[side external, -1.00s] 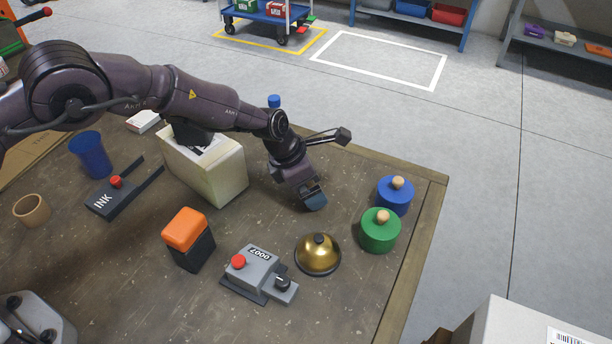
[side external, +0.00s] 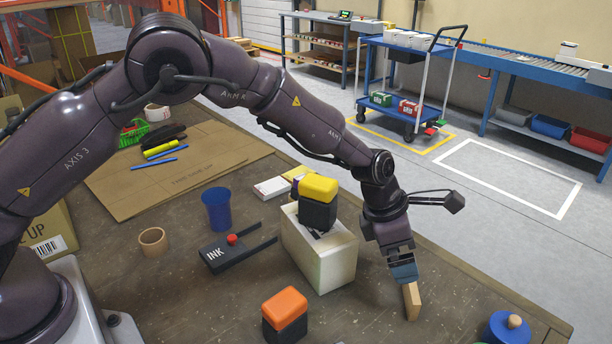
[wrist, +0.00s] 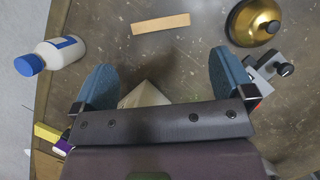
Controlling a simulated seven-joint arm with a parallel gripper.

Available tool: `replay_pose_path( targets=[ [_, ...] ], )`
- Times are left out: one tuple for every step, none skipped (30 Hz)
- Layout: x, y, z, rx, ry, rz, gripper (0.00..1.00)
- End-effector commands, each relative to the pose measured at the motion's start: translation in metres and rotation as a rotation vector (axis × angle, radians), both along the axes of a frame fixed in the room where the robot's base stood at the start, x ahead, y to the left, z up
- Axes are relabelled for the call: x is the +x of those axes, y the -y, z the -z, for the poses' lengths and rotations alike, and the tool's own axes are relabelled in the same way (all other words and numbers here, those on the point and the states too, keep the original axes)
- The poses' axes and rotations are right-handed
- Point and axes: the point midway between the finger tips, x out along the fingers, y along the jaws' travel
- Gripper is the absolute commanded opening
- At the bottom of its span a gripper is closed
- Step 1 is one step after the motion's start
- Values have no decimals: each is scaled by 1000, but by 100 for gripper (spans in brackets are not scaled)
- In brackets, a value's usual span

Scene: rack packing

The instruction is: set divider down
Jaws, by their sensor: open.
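The divider, a thin light-brown wooden board (side external: 412,302), rests on the table just below and beside my gripper in the side view. In the wrist view the divider (wrist: 160,23) is a narrow strip beyond the fingertips; I cannot tell whether it stands on edge or lies flat. My gripper (side external: 404,276) points down, close above the table. In the wrist view my gripper (wrist: 162,82) has its two blue fingers wide apart, with nothing held between them. The white open box (side external: 322,262) stands left of my gripper and has a yellow-topped black block (side external: 317,200) in it.
An orange-topped black block (side external: 285,315), a black INK device (side external: 228,252) and a blue cup (side external: 217,209) stand on the table. A blue knobbed cylinder (side external: 508,330) is near the right edge. The wrist view shows a brass bell (wrist: 255,20) and a white bottle (wrist: 62,52).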

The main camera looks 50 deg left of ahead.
Motion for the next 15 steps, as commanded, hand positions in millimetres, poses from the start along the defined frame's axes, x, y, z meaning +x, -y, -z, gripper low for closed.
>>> replay_pose_path(
  targets=[
    [0, 0, 0, 0, 0, 0, 100],
    [0, 0, 0, 0, 0, 0, 100],
    [0, 0, -1, 1, 1, 3, 100],
    [0, -1, -3, 2, 5, 9, 100],
    [0, -3, -7, 5, 10, 20, 100],
    [-1, -6, -15, 12, 23, 46, 100],
    [-3, -10, -24, 19, 34, 75, 100],
    [-4, -14, -35, 29, 52, 112, 100],
    [-8, -22, -51, 48, 76, 174, 100],
    [-13, -29, -65, 64, 99, 228, 100],
    [-18, -36, -80, 85, 124, 289, 100],
    [-27, -48, -100, 116, 157, 378, 100],
    [-35, -56, -115, 142, 184, 447, 100],
    [-44, -65, -129, 170, 211, 520, 100],
    [-57, -76, -147, 208, 245, 616, 100]
  ],
)
